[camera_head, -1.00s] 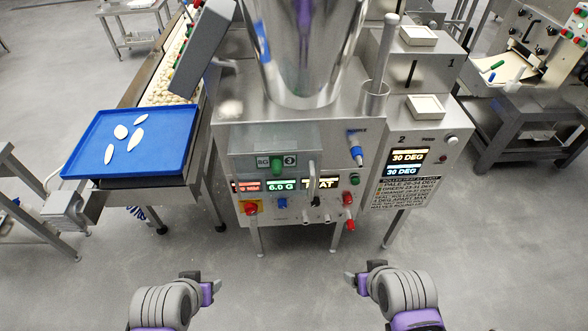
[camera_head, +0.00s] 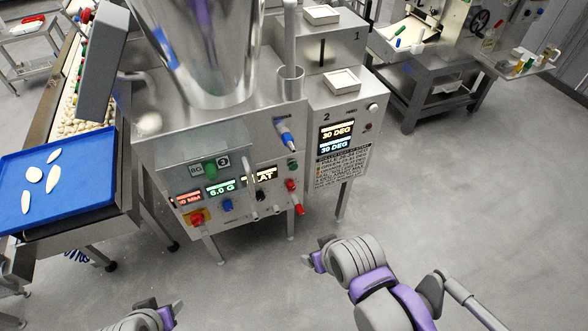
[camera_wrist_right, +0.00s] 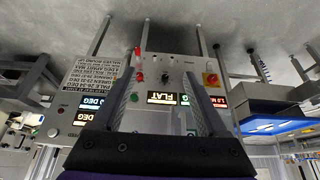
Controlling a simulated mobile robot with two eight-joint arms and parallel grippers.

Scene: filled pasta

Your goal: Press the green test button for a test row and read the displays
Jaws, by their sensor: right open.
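The steel machine's front panel (camera_head: 170,165) is left of centre in the head view. It carries a green knob (camera_head: 210,170) beside a BG 3 label and a small green button (camera_head: 292,166) at its right edge. I cannot tell which is the test button. A red display (camera_head: 188,197) is too small to read surely, a green display (camera_head: 220,188) reads 6.0 G, and a white display (camera_head: 265,174) is partly covered; it reads FLAT in the right wrist view (camera_wrist_right: 163,97). My right gripper (camera_head: 316,257) is open, empty and apart from the panel. My left gripper (camera_head: 172,312) is low in view, partly cut off.
A side unit (camera_head: 345,110) has two displays (camera_head: 337,138) reading 30 DEG, above a printed chart. A blue tray (camera_head: 75,205) with several pale pieces lies at the left. Red knobs and levers (camera_head: 294,195) project from the panel. The right-hand floor is open.

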